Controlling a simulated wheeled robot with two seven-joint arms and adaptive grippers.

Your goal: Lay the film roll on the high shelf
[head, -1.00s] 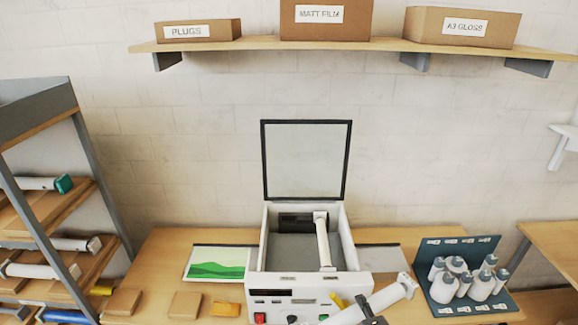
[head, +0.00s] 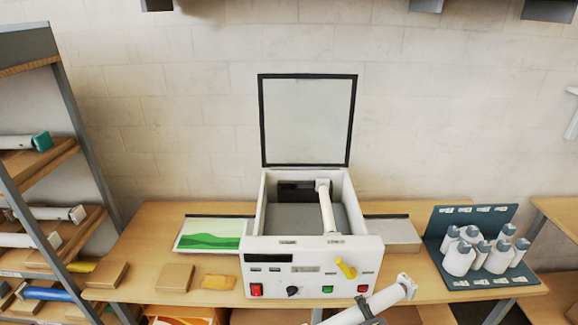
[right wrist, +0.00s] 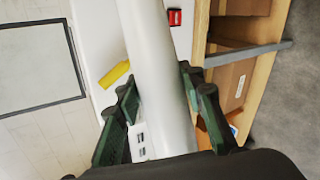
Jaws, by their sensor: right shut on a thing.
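A white film roll (head: 368,304) is at the lower right of the head view, tilted up to the right in front of the laminator. My right gripper (head: 372,321) is shut on it. In the right wrist view the green fingers of my right gripper (right wrist: 158,88) sit on both sides of the white roll (right wrist: 152,45). Another white roll (head: 326,207) lies inside the open laminator (head: 313,252). Only brackets (head: 425,5) of the high wall shelf show at the top edge; its board is out of view. My left gripper is not in view.
The laminator's lid (head: 308,121) stands open. A rack (head: 75,140) with several rolls stands at the left. A blue holder (head: 432,246) with white bottles is on the table at the right. A green picture (head: 211,234) and small blocks (head: 174,278) lie left of the laminator.

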